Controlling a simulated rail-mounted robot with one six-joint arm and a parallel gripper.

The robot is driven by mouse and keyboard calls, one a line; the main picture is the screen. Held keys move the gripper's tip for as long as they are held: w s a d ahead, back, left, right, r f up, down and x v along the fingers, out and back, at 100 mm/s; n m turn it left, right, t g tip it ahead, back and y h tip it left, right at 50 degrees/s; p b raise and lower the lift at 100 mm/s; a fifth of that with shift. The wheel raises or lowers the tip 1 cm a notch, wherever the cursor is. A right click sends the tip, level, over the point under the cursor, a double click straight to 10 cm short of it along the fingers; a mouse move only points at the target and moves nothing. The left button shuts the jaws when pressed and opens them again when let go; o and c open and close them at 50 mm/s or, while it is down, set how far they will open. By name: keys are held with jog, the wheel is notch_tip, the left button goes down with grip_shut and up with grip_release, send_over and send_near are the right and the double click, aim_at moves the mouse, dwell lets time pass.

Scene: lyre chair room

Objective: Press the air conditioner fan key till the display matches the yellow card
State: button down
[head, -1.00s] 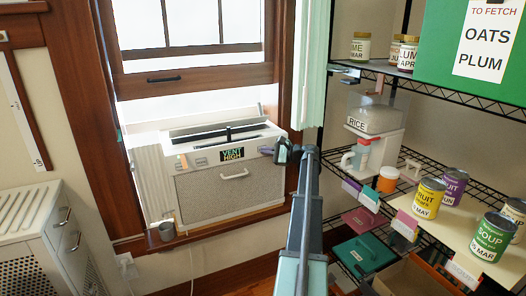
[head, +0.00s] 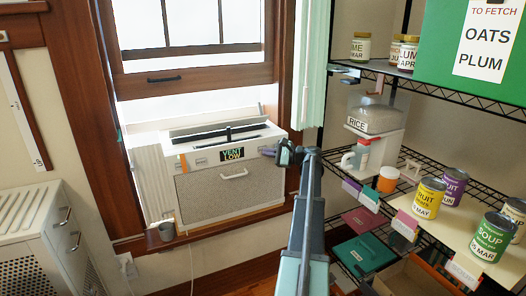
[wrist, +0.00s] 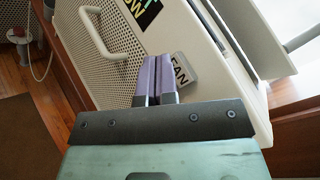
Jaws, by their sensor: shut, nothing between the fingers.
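The white air conditioner (head: 215,165) sits in the window, and its dark display (head: 232,154) reads VENT LOW. Part of the display (wrist: 146,10) also shows at the top of the wrist view. The fan key (wrist: 183,69), a grey plate lettered FAN, lies right beside my fingertips. My gripper (wrist: 160,62) is shut and empty, its purple fingers close to the front panel. I cannot tell whether they touch the key. In the head view my gripper (head: 268,151) is just right of the display. I cannot make out a yellow card in these frames.
A wire shelf (head: 430,160) with cans and jars is close on the right. A vented cabinet (head: 35,225) stands at the lower left. A handle (wrist: 98,35) projects from the front panel.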

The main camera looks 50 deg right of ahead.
jog(key=shift+s+a, duration=0.1)
jog(key=s, duration=0.1)
jog(key=s+a, duration=0.2)
jog(key=s, duration=0.1)
jog(key=shift+s, duration=0.1)
dwell(0.8)
